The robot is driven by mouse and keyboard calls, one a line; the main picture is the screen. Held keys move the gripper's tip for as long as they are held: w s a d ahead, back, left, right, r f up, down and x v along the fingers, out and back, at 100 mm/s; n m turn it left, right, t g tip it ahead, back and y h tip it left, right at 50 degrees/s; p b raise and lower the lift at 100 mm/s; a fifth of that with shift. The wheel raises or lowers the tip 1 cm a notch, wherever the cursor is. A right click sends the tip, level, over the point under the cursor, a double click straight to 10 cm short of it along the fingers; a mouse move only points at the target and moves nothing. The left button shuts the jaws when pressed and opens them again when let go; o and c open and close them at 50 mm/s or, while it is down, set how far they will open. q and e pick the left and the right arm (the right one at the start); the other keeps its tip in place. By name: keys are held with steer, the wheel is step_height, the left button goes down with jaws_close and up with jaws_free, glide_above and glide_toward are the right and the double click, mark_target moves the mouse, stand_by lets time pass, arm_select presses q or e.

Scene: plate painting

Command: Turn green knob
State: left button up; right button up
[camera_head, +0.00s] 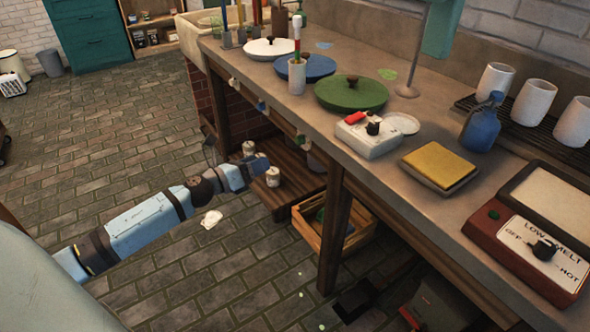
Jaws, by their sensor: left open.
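A green plate or lid (350,94) with a dark brown knob (352,81) lies on the workbench. My left gripper (257,158) is open and empty, low beside the bench front, apart from all of these. My right gripper is not in view.
The bench (410,195) also carries a white box (368,135) with a black dial, a yellow sponge-like block (439,164), a blue bottle (482,122) and white cups. A wooden crate (331,235) stands below.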

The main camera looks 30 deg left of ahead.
mark_target(297, 142)
arm_select(q)
steer(key=w+m+b, duration=0.2)
steer(key=w, duration=0.3)
steer(key=w+d+f+m+b, duration=0.1)
steer(key=w+m+b, duration=0.1)
steer(key=w, duration=0.3)
steer(key=w+m+h+b, duration=0.1)
steer(key=w+m+b, duration=0.1)
steer(key=w, duration=0.3)
steer(key=shift+w+d+f, duration=0.2)
steer(key=shift+d+f, duration=0.15)
steer(key=shift+d, duration=0.05)
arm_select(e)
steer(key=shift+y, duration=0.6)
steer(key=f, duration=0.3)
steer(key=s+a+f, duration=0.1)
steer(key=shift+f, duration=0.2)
arm_select(q)
steer(key=shift+c, duration=0.5)
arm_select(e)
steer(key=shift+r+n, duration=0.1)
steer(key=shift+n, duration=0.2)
